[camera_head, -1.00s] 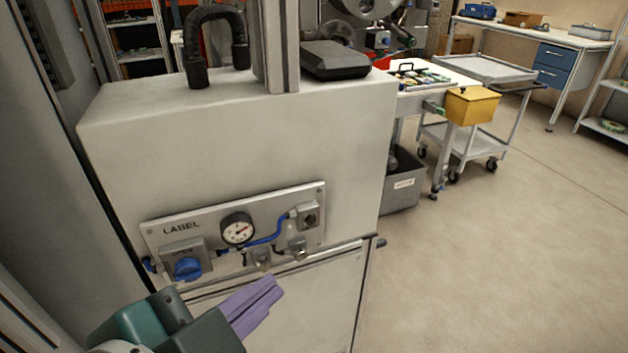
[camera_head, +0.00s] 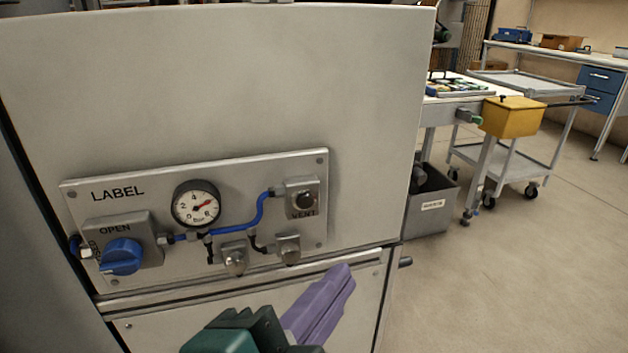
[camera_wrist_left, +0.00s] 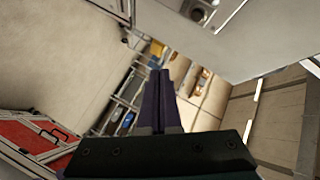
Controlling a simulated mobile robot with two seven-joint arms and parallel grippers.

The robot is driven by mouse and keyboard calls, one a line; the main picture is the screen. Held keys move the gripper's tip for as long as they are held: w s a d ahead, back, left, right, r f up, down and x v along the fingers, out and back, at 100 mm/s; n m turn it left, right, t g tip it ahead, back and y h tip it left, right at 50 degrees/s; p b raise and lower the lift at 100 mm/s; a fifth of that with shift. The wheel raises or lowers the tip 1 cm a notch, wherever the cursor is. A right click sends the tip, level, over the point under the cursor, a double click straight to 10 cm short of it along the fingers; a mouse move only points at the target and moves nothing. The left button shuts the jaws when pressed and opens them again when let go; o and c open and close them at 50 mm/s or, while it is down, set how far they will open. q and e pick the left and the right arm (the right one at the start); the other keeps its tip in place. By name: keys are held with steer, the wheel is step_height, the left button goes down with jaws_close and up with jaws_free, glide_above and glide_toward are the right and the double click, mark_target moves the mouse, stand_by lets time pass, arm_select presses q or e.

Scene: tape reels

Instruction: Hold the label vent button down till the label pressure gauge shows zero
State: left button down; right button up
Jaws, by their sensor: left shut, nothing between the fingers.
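The LABEL panel (camera_head: 150,210) is on the front of a grey cabinet. Its pressure gauge (camera_head: 196,204) has a red needle pointing right and slightly up, off zero. The vent button (camera_head: 304,200) is a dark round knob in a square housing marked VENT, at the panel's upper right. My left gripper (camera_head: 345,275) is shut and empty, with purple fingers below and to the right of the button, clear of it. Its fingers also show in the left wrist view (camera_wrist_left: 160,78), pressed together. My right gripper is out of view.
A blue valve knob (camera_head: 122,257) marked OPEN is at the panel's left. Two metal fittings (camera_head: 289,249) sit below the vent button. A grey bin (camera_head: 430,205), a yellow box (camera_head: 512,117) and a trolley (camera_head: 510,165) stand right.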

mark_target(305, 202)
arm_select(q)
steer(key=w+a+b, duration=0.2)
steer(key=w+b, duration=0.1)
steer(key=w, duration=0.5)
steer(key=shift+w+a, duration=0.2)
steer(key=shift+a, duration=0.2)
steer(key=shift+w, duration=0.15)
stand_by(1.7)
steer(key=shift+w+a, duration=0.1)
steer(key=shift+w, duration=0.15)
steer(key=shift+w+a, duration=0.15)
steer(key=shift+w, duration=0.2)
stand_by(2.4)
stand_by(1.1)
steer(key=shift+s+d+p, duration=0.25)
steer(key=shift+s+p, duration=0.3)
steer(key=shift+s, duration=0.15)
